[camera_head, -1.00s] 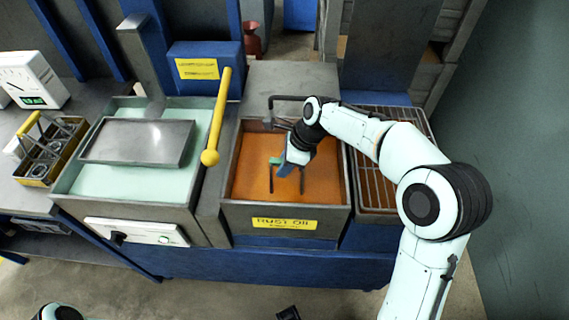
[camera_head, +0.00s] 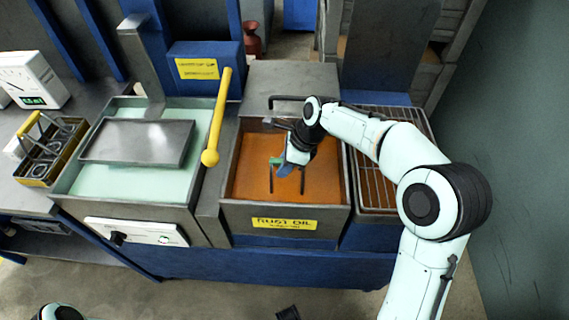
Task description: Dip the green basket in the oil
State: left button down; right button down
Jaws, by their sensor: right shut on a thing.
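My right gripper (camera_head: 287,167) points down over the rust oil tank (camera_head: 233,196) in the middle. It is shut on the green basket (camera_head: 275,161), of which only a green handle part and dark uprights show. The uprights go down into the orange-brown oil (camera_head: 318,185); the rest of the basket is hidden below the surface. A yellow label on the tank front reads "RUST OIL".
A tank of pale green liquid with a metal plate (camera_head: 138,141) and a yellow-handled lever (camera_head: 217,118) stands left of the oil tank. A wire rack (camera_head: 375,180) lies to the right. A yellow-handled basket (camera_head: 50,150) with rings stands far left.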

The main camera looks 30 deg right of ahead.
aim_at(281, 160)
jog(key=shift+r, duration=0.2)
